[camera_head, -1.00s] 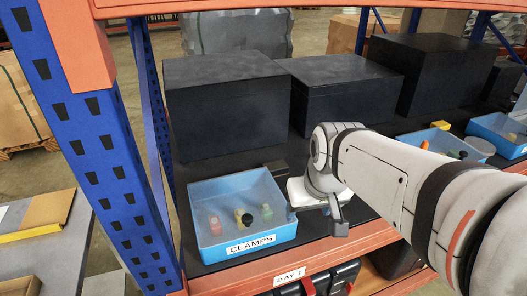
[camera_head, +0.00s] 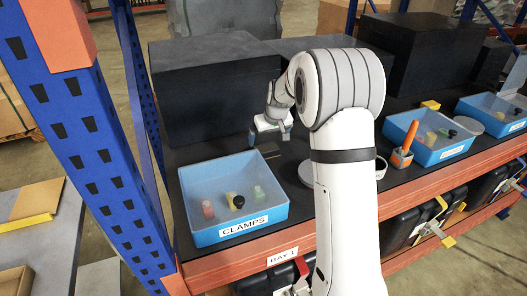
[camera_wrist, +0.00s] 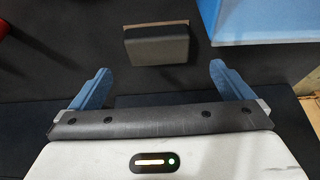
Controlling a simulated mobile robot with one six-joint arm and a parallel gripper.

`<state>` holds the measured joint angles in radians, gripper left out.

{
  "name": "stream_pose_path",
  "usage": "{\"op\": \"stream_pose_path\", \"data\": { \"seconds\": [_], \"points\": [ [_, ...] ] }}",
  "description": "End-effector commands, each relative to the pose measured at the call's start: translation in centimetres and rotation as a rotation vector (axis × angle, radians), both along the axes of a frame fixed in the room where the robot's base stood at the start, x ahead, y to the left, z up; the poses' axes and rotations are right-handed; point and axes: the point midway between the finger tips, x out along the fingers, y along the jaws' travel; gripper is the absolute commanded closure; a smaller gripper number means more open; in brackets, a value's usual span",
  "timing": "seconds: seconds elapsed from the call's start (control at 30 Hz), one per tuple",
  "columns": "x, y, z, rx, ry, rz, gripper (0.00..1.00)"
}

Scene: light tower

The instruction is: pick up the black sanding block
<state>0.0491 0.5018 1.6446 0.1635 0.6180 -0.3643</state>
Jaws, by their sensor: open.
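The black sanding block (camera_wrist: 157,48) lies on the dark shelf in the wrist view, with a thin brown strip along its far edge. It sits ahead of my gripper, between the lines of the two fingers and apart from them. My gripper (camera_wrist: 160,72) is open and empty, with blue fingers spread wider than the block. In the head view my gripper (camera_head: 269,137) hangs behind the right rear corner of the clamps bin, over the shelf. There the block (camera_head: 269,151) shows only as a small dark shape just below the fingers.
The blue bin labelled CLAMPS (camera_head: 199,233) stands beside the block; its edge shows in the wrist view (camera_wrist: 262,38). Large black boxes (camera_head: 212,92) stand behind. An orange-handled tool (camera_head: 403,148) and a second blue bin (camera_head: 426,153) are to the right. A blue rack post (camera_head: 85,135) is at left.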

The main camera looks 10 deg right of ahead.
Motion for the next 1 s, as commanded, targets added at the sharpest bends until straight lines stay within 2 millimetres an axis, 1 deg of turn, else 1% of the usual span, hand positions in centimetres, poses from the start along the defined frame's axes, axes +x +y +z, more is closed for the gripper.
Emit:
{"op": "stream_pose_path", "data": {
  "seconds": [0.23,0.4,0.53,0.8,0.87,1.0],
  "points": [
    [0.9,0.1,-2.5,0.0,0.004,-0.001,0.0],
    [1.7,0.0,-4.9,0.0,0.005,-0.001,0.0],
    [2.1,0.1,-6.1,0.001,0.004,-0.001,0.0],
    [2.3,0.1,-6.4,0.001,0.001,-0.002,0.0],
    [2.3,0.1,-6.4,0.001,0.001,-0.002,0.04],
    [2.3,0.1,-6.4,0.0,0.001,-0.002,0.16]
  ]
}}
